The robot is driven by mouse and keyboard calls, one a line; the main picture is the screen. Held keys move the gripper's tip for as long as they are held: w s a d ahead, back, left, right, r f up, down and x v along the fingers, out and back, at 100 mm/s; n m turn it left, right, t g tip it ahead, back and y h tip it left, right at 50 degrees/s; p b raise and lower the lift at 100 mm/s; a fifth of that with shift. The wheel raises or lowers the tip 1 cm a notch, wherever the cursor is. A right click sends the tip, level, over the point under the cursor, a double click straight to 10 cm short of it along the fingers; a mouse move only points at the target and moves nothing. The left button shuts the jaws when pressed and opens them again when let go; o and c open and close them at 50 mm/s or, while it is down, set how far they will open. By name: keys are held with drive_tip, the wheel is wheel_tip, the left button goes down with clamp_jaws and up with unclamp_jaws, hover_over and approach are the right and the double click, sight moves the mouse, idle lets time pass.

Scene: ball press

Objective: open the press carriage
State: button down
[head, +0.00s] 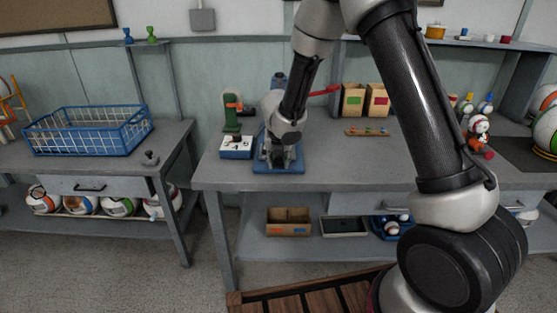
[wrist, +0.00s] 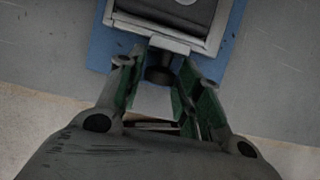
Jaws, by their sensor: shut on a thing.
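The press stands on a blue base (head: 263,169) near the front edge of the middle workbench, mostly hidden behind my arm in the head view. In the wrist view the carriage (wrist: 150,39) is a light-framed grey piece over the blue base (wrist: 100,50), with a dark round knob (wrist: 159,76) at its front. My gripper (wrist: 168,64) has its green-padded fingers on both sides of this knob and is shut on it. In the head view my gripper (head: 279,153) points down at the front of the press.
A red lever (head: 325,90) sticks out behind my arm. A green stand (head: 231,112) and white-topped blue box (head: 236,147) are close on the left. Two cardboard bins (head: 353,100) and a wooden strip (head: 366,132) are on the right. The bench front (head: 340,180) is clear.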

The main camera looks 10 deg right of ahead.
drive_tip(key=c, duration=1.1)
unclamp_jaws()
drive_tip(key=shift+s+a+r, duration=0.1)
drive_tip(key=shift+r, duration=0.4)
drive_tip(key=v, duration=1.1)
drive_tip(key=shift+s, duration=0.1)
